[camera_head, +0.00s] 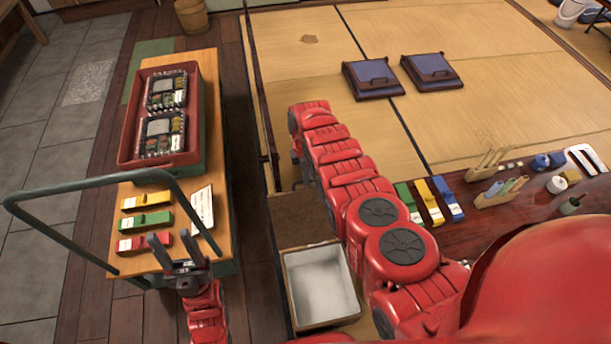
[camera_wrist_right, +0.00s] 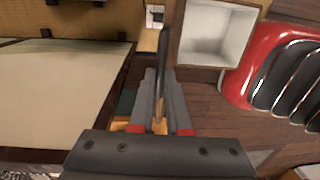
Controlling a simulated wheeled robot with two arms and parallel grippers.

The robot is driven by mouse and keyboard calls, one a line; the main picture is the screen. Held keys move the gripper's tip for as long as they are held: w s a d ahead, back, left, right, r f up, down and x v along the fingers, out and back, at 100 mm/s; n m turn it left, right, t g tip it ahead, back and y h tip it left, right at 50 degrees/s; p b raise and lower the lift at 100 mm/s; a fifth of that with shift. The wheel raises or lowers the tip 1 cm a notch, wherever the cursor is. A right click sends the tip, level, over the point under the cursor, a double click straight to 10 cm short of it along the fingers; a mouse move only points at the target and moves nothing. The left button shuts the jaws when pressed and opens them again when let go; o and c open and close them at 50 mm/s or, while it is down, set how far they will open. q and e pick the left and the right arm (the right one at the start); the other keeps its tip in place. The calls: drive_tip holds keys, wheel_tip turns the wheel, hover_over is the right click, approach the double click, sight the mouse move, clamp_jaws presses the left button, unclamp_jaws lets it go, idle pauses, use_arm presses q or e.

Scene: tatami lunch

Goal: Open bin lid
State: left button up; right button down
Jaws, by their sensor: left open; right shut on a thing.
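The bin (camera_head: 320,287) is a wooden box with a pale, empty inside, at lower centre in the head view. Its mouth is uncovered. Its brown lid (camera_head: 303,218) stands raised at the bin's far side. In the right wrist view the bin's white inside (camera_wrist_right: 214,35) shows at the top, and the lid (camera_wrist_right: 163,72) appears edge-on as a dark strip between the fingers. My right gripper (camera_wrist_right: 161,105) is shut on the lid; in the head view it is mostly hidden behind my right arm. My left gripper (camera_head: 171,238) is open and empty, over the cart's near end.
The wooden cart (camera_head: 216,150) has a green handle (camera_head: 70,185), a red crate (camera_head: 127,140) with two lunch boxes, and yellow, green and red items. The low table (camera_head: 460,238) at right carries colored items and utensils. Two cushions (camera_head: 372,78) lie on the tatami.

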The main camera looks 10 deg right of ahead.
drive_tip(key=shift+r+p, duration=0.2)
drive_tip(key=shift+p, duration=0.2)
drive_tip(key=s+p, duration=0.1)
drive_tip(key=p, duration=0.2)
drive_tip(key=s+r+p, duration=0.1)
drive_tip(key=p, duration=0.3)
drive_tip(key=shift+t, duration=1.3)
drive_tip(key=s+p, duration=0.3)
drive_tip(key=p, duration=0.3)
drive_tip(key=s+p, duration=0.2)
drive_tip(key=p, duration=0.3)
drive_tip(key=shift+s+f+p, duration=0.2)
drive_tip(key=shift+s+p, duration=0.2)
